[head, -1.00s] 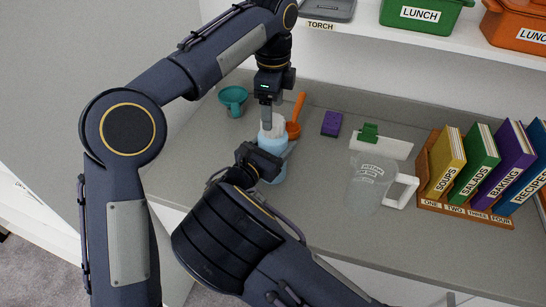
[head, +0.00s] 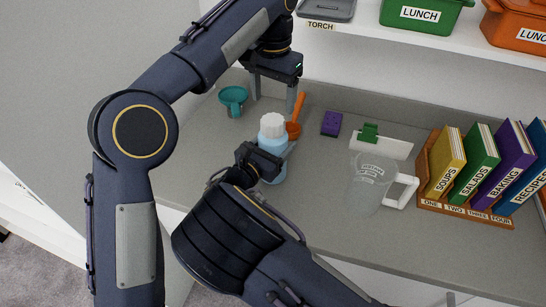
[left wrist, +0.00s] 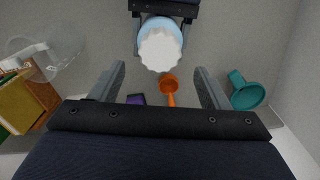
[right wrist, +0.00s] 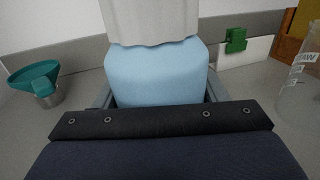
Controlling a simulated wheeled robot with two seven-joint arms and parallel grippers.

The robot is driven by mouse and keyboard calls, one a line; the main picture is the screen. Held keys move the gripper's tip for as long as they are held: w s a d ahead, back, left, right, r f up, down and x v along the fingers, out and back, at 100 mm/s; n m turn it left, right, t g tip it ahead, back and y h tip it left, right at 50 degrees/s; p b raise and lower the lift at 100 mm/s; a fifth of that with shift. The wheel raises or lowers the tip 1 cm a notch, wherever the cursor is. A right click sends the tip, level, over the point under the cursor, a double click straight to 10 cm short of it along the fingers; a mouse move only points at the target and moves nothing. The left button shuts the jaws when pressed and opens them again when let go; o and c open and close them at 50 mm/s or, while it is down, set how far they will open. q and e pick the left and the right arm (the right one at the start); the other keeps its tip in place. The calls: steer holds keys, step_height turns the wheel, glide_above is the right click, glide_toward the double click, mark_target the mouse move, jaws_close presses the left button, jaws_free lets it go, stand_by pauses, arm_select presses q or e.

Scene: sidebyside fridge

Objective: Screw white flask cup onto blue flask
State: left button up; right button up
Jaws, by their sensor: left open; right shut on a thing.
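The blue flask (head: 270,152) stands upright on the grey counter with the white flask cup (head: 272,125) sitting on its top. In the right wrist view the white cup (right wrist: 150,20) rests level on the blue flask (right wrist: 155,72); how tightly it is screwed cannot be seen. My right gripper (head: 270,165) is shut around the flask body. My left gripper (head: 273,105) is open and empty, above and behind the cup, apart from it. In the left wrist view the cup (left wrist: 160,50) lies beyond the open fingers (left wrist: 160,85).
An orange scoop (head: 295,120) stands close behind the flask. A teal funnel (head: 233,98) is to the left, a purple sponge (head: 331,123) and green clip (head: 369,132) to the right. A clear jug (head: 374,175) and book rack (head: 465,205) stand farther right.

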mark_target(273, 120)
arm_select(q)
steer(key=n, duration=0.3)
steer(key=shift+r, duration=0.3)
steer(key=shift+f, duration=0.15)
steer(key=shift+f, duration=3.9)
steer(key=c, duration=1)
steer(key=o, duration=1.2)
steer(key=shift+c, duration=0.2)
steer(key=shift+r, duration=0.15)
step_height(273, 120, up, 12)
